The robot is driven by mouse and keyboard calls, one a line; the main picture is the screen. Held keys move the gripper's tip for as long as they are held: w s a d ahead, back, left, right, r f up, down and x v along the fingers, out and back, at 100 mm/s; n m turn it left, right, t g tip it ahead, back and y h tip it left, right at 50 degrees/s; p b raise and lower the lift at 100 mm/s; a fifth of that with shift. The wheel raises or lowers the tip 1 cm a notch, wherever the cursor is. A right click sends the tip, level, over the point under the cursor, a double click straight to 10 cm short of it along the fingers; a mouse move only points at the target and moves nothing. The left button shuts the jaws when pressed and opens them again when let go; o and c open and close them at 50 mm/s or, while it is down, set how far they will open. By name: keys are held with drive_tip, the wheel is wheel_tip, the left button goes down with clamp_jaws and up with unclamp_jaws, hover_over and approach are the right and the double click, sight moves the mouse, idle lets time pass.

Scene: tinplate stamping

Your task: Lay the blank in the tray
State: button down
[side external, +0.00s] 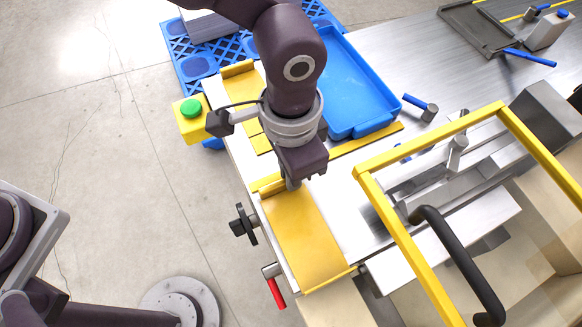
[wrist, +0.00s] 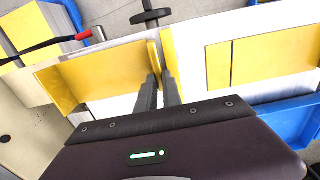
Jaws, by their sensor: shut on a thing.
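The blank, a flat golden-yellow sheet (side external: 308,238), lies over the light bench top near its front end; it also shows at left in the wrist view (wrist: 105,78). My gripper (side external: 292,186) is at the sheet's end nearer the tray. In the wrist view its dark fingers (wrist: 160,80) are close together, shut at the sheet's edge beside an upright yellow strip (wrist: 153,57). The exact grip is partly hidden. The blue tray (side external: 390,122) lies behind my gripper, partly covered by my arm, and seems empty where visible. A blue corner shows in the wrist view (wrist: 287,122).
A yellow guard frame (side external: 430,140) with a black handle (side external: 455,255) stands right of the sheet. A red-handled clamp (side external: 275,290), a black knob (side external: 243,223) and a green button on a yellow box (side external: 185,127) line the left edge. A yellow strip (side external: 365,140) borders the tray's near end.

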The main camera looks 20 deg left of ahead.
drive_tip(key=c, duration=1.5)
unclamp_jaws()
drive_tip(key=shift+f, duration=0.1)
